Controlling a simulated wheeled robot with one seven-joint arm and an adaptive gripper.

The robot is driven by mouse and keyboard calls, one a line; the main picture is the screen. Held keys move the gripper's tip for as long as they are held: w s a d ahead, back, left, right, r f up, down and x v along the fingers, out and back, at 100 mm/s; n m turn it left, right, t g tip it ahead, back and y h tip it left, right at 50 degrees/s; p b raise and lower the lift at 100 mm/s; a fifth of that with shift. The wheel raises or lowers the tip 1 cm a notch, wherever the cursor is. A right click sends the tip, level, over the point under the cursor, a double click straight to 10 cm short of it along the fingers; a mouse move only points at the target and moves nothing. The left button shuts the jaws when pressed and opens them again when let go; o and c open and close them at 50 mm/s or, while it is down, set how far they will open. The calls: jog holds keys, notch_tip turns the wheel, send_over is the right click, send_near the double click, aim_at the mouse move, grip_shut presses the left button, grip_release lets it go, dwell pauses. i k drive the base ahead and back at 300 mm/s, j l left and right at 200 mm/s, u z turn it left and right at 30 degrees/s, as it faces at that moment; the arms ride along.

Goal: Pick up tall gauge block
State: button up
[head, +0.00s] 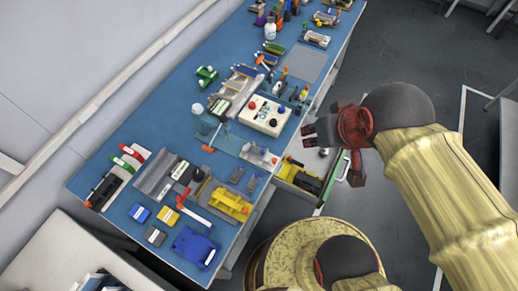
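My gripper (333,152) is at the end of my yellow-sleeved arm, right of the blue bench, over the open drawer's side. Its two dark fingers are spread apart, with nothing seen between them. I cannot tell for sure which thing is the tall gauge block. Two small dark grey blocks (245,180) lie near the bench's front edge, left of the drawer, and may be gauge blocks. My gripper is apart from them, up and to the right.
An open drawer (322,196) with yellow and black items juts from the bench (170,115). A white box with colored buttons (264,114), a yellow holder (231,204), a blue tray (195,248) and a grey tray (155,179) crowd the bench. The floor at right is mostly clear.

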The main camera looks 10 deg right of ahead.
aim_at(260, 154)
jog(key=k+l, duration=0.1)
jog(key=l, duration=0.3)
jog(key=k+l, duration=0.1)
jog(key=l, duration=0.25)
jog(key=k+l, duration=0.1)
jog(key=l, duration=0.3)
jog(key=k+l+u, duration=0.1)
jog(key=l, duration=0.25)
